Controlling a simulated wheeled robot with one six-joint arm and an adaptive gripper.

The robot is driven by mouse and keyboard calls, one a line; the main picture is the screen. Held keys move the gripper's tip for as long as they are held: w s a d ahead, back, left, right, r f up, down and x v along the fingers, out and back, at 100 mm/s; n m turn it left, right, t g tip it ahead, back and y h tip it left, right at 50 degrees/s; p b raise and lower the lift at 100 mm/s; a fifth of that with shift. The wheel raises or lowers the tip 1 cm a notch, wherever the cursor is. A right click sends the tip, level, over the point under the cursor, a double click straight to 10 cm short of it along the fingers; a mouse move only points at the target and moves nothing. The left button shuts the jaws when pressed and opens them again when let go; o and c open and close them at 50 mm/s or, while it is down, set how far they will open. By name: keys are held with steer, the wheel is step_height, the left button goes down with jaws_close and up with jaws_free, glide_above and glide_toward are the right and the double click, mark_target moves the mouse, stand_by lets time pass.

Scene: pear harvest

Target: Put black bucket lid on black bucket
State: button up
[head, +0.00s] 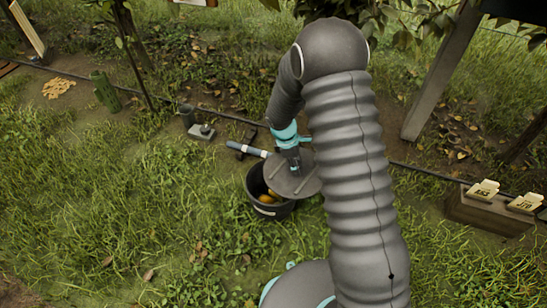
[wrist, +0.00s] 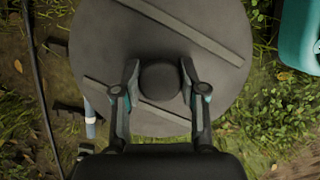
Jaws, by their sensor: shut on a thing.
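The black bucket (head: 270,208) stands on the grass in the head view, with yellow pears inside. The round dark grey lid (head: 306,184) is above its right side and covers part of the opening, off centre to the right. My gripper (head: 292,165) is over the lid. In the wrist view my gripper (wrist: 160,80) is shut on the lid's round knob, with the lid (wrist: 110,45) filling the middle. The bucket is hidden in the wrist view. I cannot tell whether lid and rim touch.
A grey-blue cylinder on a pipe (head: 247,150) lies just behind the bucket. A small grey device (head: 201,131) is farther left. A wooden box with tags (head: 490,208) stands at the right. A wooden post (head: 440,75) rises behind my arm. Grass at left is clear.

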mark_target(272, 169)
steer(key=a+n, duration=0.2)
steer(key=n, duration=0.1)
steer(key=a+n+t, duration=0.1)
steer(key=a+n, duration=0.1)
steer(key=n, duration=0.1)
steer(key=a+n+t+p, duration=0.1)
steer(key=a+n, duration=0.1)
steer(key=a, duration=0.1)
steer(key=shift+w+r+n+y, duration=0.3)
steer(key=shift+w+n+y, duration=0.05)
steer(key=shift+n+y, duration=0.05)
steer(key=shift+a+f+n, duration=0.1)
steer(key=shift+a+n, duration=0.25)
steer(key=shift+n, duration=0.15)
steer(key=shift+f+b, duration=2.55)
steer(key=shift+f, duration=0.75)
steer(key=o, duration=1.3)
steer(key=shift+r, duration=0.1)
steer(key=shift+r+p, duration=2.7)
steer(key=shift+r, duration=0.25)
